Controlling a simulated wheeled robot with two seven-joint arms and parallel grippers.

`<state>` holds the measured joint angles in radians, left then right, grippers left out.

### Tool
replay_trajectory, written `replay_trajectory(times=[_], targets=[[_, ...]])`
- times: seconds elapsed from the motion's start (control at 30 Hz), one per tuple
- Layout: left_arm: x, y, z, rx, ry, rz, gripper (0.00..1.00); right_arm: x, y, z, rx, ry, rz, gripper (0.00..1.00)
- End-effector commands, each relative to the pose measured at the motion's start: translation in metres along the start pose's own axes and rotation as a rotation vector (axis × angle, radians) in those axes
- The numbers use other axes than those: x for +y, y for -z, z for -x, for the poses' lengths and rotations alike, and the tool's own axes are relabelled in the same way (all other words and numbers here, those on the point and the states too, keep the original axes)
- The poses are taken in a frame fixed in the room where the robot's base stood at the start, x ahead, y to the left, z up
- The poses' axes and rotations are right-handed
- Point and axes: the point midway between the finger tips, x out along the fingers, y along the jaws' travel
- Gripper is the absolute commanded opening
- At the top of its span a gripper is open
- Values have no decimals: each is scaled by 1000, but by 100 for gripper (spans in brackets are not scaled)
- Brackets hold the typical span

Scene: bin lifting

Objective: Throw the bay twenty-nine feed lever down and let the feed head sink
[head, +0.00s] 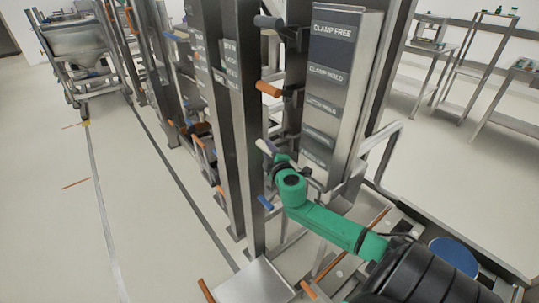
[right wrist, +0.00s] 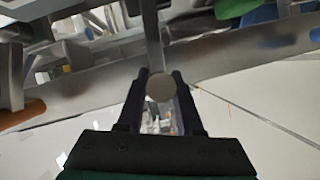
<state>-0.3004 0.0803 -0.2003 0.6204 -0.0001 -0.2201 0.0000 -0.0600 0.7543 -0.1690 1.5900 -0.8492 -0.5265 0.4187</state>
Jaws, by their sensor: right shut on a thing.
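My right gripper (head: 277,160) reaches in from the lower right to a lever on the steel column. In the right wrist view its two dark fingers (right wrist: 160,88) are shut on a pale round-ended lever handle (right wrist: 160,87). In the head view this pale handle (head: 265,147) sticks out up and left of the gripper. I cannot read a bay number on it, nor pick out the feed head. Above it are an orange-handled lever (head: 268,89) and a dark grey-handled lever (head: 268,22); a blue-handled one (head: 264,202) is below. My left gripper is not in view.
A label panel (head: 331,80) reading "CLAMP FREE" and "CLAMP HOLD" stands right behind the levers. A bent metal rail (head: 385,135) is to its right. More posts with levers run back left. A wheeled hopper (head: 75,40) stands far left.

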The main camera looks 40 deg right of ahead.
Motion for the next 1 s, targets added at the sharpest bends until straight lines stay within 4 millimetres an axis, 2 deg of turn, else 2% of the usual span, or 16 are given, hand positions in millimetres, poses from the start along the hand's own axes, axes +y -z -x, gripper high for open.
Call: replay_trajectory(times=[0.03,0.1,0.3,0.5,0.7,1.0], targets=[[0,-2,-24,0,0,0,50,-18,-6,-2,0,-15,35,0],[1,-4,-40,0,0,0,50,-26,-8,-3,-1,-40,95,0],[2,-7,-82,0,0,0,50,-42,-15,-6,-1,-107,259,0],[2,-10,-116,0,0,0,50,-52,-22,-9,0,-161,390,0],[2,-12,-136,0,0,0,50,-56,-27,-11,0,-195,473,0],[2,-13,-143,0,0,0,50,-55,-28,-12,1,-213,517,0]])
